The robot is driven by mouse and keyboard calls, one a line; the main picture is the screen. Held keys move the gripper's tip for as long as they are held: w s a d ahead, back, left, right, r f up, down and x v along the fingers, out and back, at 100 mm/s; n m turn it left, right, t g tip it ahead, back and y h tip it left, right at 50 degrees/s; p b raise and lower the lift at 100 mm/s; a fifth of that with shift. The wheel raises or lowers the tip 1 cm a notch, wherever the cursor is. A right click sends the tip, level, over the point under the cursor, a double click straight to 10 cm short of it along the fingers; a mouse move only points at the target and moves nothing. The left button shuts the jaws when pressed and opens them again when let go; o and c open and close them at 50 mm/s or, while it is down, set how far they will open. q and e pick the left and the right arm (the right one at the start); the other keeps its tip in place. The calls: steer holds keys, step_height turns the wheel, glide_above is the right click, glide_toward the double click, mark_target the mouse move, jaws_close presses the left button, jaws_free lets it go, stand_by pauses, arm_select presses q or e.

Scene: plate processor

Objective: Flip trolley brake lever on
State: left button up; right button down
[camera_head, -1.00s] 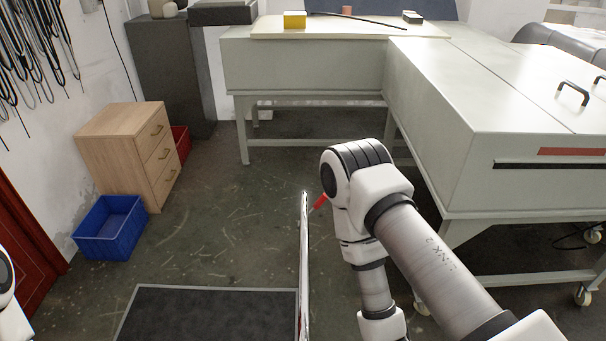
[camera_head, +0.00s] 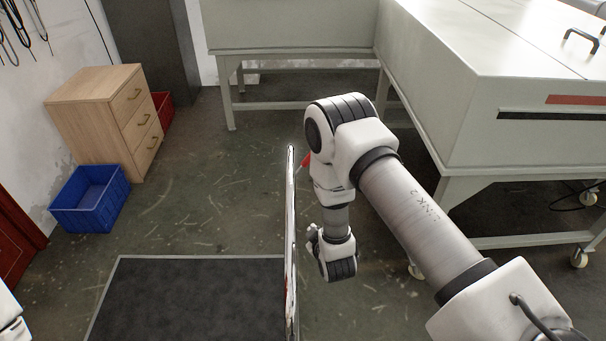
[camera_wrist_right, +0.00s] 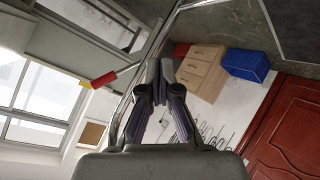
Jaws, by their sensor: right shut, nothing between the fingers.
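A red lever (camera_head: 305,161) sticks out on the right of the frame, partly hidden by my right arm. My right gripper (camera_wrist_right: 161,72) is shut and empty, close beside the tube. In the head view the right gripper is not clearly visible.
A grey bench (camera_head: 480,45) stands on the right and back. A wooden drawer unit (camera_head: 105,120) and a blue crate (camera_head: 88,198) stand on the left. The floor between is clear.

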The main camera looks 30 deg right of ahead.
mark_target(303, 166)
arm_select(q)
step_height(303, 166, down, 6)
steer(key=b, duration=0.3)
steer(key=shift+r, duration=0.1)
arm_select(e)
steer(key=w+d+r+n+t+h, duration=0.2)
steer(key=w+d+r+t+h, duration=0.2)
steer(key=w, duration=0.7)
step_height(303, 166, up, 3)
steer(key=t, duration=0.2)
steer(key=shift+w+r+n+t, duration=0.2)
steer(key=shift+w+n+t, duration=0.1)
arm_select(q)
steer(key=shift+f+b, duration=0.5)
steer(key=shift+b, duration=0.15)
arm_select(e)
steer(key=x, duration=1)
steer(key=shift+a+f, duration=0.1)
steer(key=shift+f, duration=0.1)
arm_select(q)
steer(key=shift+f, duration=0.1)
arm_select(e)
steer(key=shift+f, duration=0.1)
